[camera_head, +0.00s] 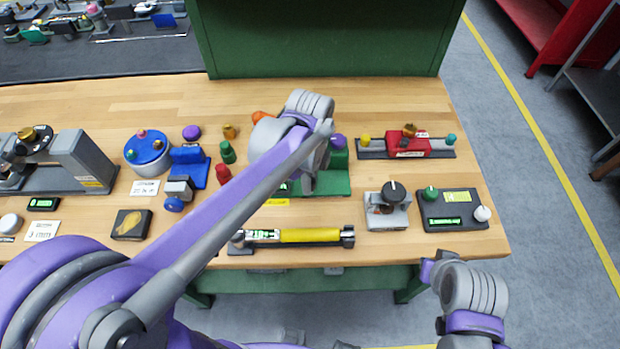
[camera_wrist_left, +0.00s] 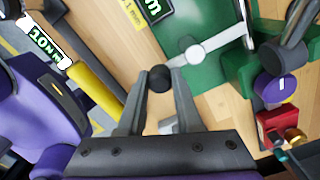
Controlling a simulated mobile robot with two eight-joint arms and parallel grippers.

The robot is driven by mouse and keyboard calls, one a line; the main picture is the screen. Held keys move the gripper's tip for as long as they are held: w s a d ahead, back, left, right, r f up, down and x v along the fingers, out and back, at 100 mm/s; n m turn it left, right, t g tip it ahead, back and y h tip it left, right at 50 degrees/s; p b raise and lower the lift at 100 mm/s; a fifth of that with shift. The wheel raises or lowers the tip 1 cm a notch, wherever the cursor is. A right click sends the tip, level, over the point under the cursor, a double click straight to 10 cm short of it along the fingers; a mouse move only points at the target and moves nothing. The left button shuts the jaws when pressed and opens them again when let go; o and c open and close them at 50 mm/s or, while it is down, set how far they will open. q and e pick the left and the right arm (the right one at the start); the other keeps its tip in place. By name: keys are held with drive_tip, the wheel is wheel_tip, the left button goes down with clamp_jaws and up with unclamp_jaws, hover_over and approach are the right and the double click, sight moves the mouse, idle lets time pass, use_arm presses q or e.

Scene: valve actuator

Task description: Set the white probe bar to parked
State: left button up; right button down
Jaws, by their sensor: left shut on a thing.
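The white probe bar (camera_wrist_left: 215,46) lies over a green plate in the left wrist view, with a round white hub near its middle. A black ball knob (camera_wrist_left: 160,78) sits between the fingertips of my left gripper (camera_wrist_left: 159,85), which is shut on it. In the head view my left gripper (camera_head: 308,182) reaches down at the green device (camera_head: 335,187), and my arm hides much of it, including the bar. My right arm shows at the lower right of the head view, but its fingers do not show.
A yellow-banded cylinder (camera_head: 310,236) lies at the table's front edge, near the green device. A grey box with a black knob (camera_head: 392,191) and a dark control box (camera_head: 452,210) stand to the right. A red slider (camera_head: 408,146) sits behind them. Bare wood (camera_head: 440,100) is free at the back right.

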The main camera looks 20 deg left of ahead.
use_arm(q)
clamp_jaws()
drive_tip(key=shift+d, duration=0.1)
drive_tip(key=w+d+n, duration=0.1)
drive_tip(key=n, duration=0.2)
drive_tip(key=w+d+n+b, duration=0.1)
drive_tip(key=n, duration=0.3)
drive_tip(key=w+d+n, duration=0.1)
drive_tip(key=n, duration=0.2)
drive_tip(key=shift+w+d+n+b, duration=0.2)
drive_tip(key=shift+w+n, duration=0.2)
drive_tip(key=shift+n, duration=0.6)
drive_tip(key=shift+w+d+n+b, duration=0.15)
drive_tip(key=shift+w+n, duration=0.2)
drive_tip(key=shift+n, duration=0.65)
drive_tip(key=shift+a, duration=0.15)
